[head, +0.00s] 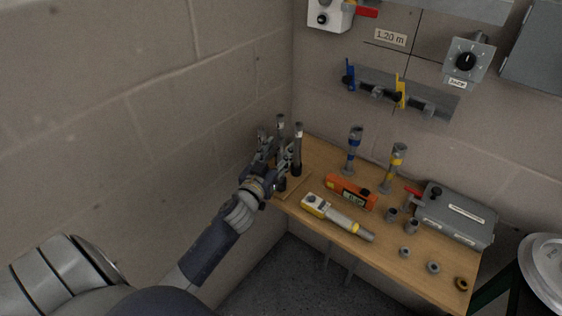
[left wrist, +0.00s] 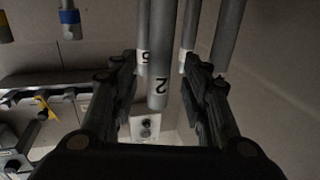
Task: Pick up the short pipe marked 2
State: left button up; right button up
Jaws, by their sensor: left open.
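In the left wrist view the grey pipe marked 2 (left wrist: 161,55) hangs down into the picture between the fingers of my left gripper (left wrist: 160,72). The gripper is open, with a gap on both sides of the pipe. A pipe with another mark (left wrist: 143,35) and a white-banded pipe (left wrist: 190,35) show close beside it. In the head view my left gripper (head: 274,151) is at a group of upright dark pipes (head: 298,140) at the table's left corner. Which of them bears the 2 cannot be told there. My right gripper is not in view.
The wooden table (head: 315,150) stands against the wall. A yellow-and-white tool (head: 330,211), an orange meter (head: 351,191), blue-banded (head: 353,150) and yellow-banded (head: 396,168) pipes, several small fittings and a grey box (head: 456,215) are on it. A wall lies close left of the pipes.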

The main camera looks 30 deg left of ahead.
pick_arm(q)
jog(key=shift+w+a+f, duration=0.1)
jog(key=shift+w, duration=0.8)
jog(key=c, duration=1)
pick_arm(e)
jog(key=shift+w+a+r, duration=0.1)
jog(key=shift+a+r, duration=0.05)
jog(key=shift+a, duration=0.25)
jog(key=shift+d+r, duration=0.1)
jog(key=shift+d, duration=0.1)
